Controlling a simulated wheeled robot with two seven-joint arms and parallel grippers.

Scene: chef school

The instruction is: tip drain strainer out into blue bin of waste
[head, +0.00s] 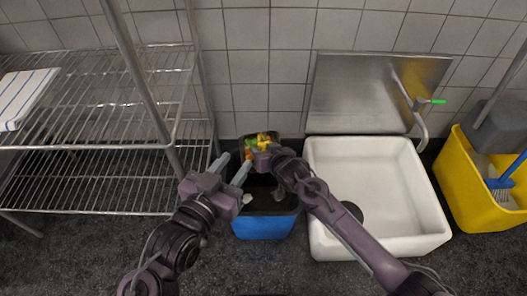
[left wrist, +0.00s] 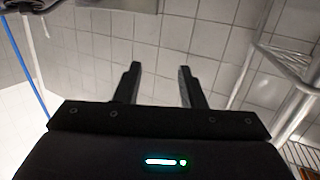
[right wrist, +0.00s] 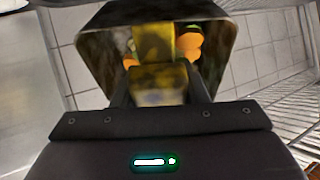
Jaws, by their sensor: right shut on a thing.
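The drain strainer (right wrist: 97,45) is a dark, box-shaped basket in the right wrist view, with yellow and orange scraps (right wrist: 188,45) inside. In the head view, colourful scraps (head: 262,138) show at the strainer, above the back of the blue bin (head: 262,227). My right gripper (head: 266,153) is shut on the strainer; my wrist hides part of it. The bin's inside is dark, with a small pale scrap (head: 247,199) at its left. My left gripper (head: 232,166) is open and empty over the bin's left side, its fingers apart in the left wrist view (left wrist: 157,85).
A white sink (head: 425,225) with a raised metal panel (head: 350,95) stands right of the bin. A yellow bucket (head: 462,165) with a blue brush (head: 505,180) is farther right. A wire rack (head: 90,190) with a striped cloth (head: 22,95) stands left.

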